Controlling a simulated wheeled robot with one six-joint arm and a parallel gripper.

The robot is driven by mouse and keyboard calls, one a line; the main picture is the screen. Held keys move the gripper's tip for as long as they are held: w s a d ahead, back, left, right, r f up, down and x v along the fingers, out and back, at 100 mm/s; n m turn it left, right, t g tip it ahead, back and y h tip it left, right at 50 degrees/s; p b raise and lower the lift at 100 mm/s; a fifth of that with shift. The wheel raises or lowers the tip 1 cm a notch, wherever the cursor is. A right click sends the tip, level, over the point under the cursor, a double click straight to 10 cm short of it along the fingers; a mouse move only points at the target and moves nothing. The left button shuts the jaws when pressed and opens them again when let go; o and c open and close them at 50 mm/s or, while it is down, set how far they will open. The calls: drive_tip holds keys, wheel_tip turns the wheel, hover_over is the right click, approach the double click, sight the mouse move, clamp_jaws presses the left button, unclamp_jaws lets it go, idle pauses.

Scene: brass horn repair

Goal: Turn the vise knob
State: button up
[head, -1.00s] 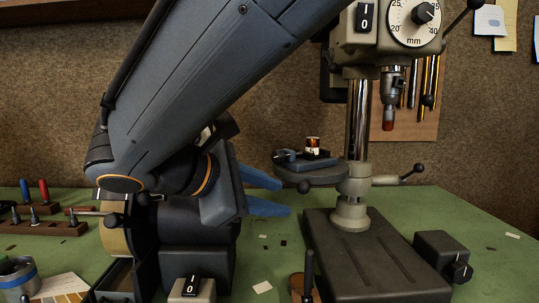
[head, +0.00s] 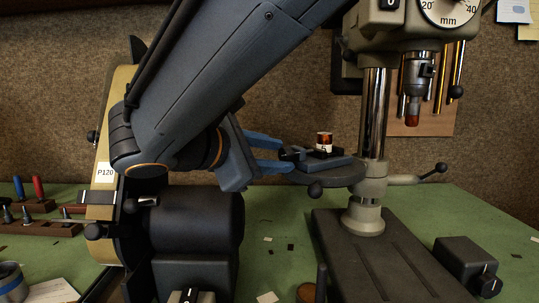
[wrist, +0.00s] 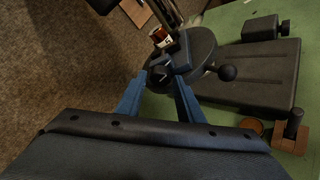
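A small dark vise (head: 325,163) sits on the round table (head: 345,180) of a drill press, with a brass-coloured part in a red-and-white band (head: 324,141) on it. The dark vise knob (head: 288,154) is at the vise's left end. My gripper (head: 282,154) has two blue fingers pointing right, at about the knob's height. In the wrist view the fingers are spread, with the knob (wrist: 161,76) between their tips. They are open, and I cannot tell whether either touches the knob.
A ball-ended handle (wrist: 228,72) sticks out from the press table beside my right finger in the wrist view. The press column (head: 375,120) stands behind the vise. A belt sander (head: 195,220) stands below my arm. A dark switch box (head: 466,262) lies at right.

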drive_tip(key=shift+w+d+f, duration=0.1)
drive_tip(key=shift+w+d, duration=0.05)
drive_tip(key=c, duration=0.8)
